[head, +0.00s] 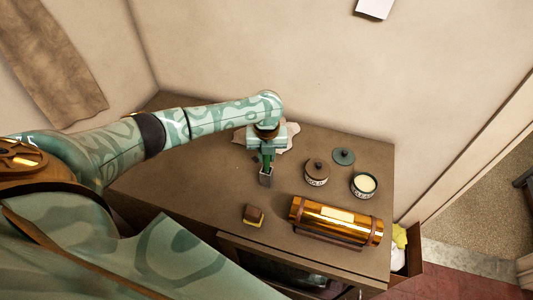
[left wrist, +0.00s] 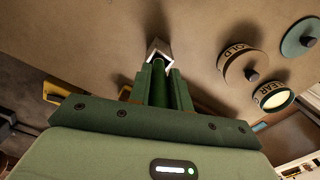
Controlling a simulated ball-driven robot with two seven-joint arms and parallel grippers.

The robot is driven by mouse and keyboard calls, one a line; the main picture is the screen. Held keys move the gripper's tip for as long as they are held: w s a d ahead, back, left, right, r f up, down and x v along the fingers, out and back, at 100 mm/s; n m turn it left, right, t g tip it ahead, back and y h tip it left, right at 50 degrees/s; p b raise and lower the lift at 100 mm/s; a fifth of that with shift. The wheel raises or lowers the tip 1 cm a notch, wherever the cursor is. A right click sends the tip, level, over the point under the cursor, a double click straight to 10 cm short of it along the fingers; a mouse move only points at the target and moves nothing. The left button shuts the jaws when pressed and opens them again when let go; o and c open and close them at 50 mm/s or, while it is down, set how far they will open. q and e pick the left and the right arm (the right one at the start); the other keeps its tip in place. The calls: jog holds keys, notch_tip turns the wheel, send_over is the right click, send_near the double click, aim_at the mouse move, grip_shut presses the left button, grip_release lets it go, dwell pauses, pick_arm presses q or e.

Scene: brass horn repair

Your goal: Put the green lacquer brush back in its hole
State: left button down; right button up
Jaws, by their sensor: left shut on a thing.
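The green lacquer brush (left wrist: 158,84) is held between the fingers of my left gripper (left wrist: 160,92). In the head view my left gripper (head: 267,157) is over the bench, shut on the brush and pointing down. A small square holder (head: 266,181) with a pale rim stands directly below the fingertips. In the left wrist view the holder (left wrist: 159,46) shows a dark opening just beyond the brush's end. The brush overlaps its near rim in the picture. I cannot tell whether the brush is inside the hole or just above it. My right gripper is not in view.
On the brown bench (head: 180,190), the lidded GOLD pot (head: 316,172), a teal lid (head: 343,156) and the open CLEAR pot (head: 364,185) stand to the right. A brass cylinder (head: 336,220) lies at the front right. A yellow-and-brown block (head: 254,215) sits nearer. A pale cloth (head: 291,136) lies behind.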

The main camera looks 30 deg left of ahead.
pick_arm(q)
jog(key=shift+f+b, duration=0.5)
jog(key=shift+f, duration=0.3)
jog(key=c, duration=1.2)
grip_release()
jog(key=shift+r, duration=0.1)
jog(key=r+p, duration=0.1)
jog(key=r, duration=1.5)
jog(key=shift+s+d+r+p, duration=0.1)
jog(key=shift+s+p, duration=0.1)
jog(key=shift+p, duration=0.2)
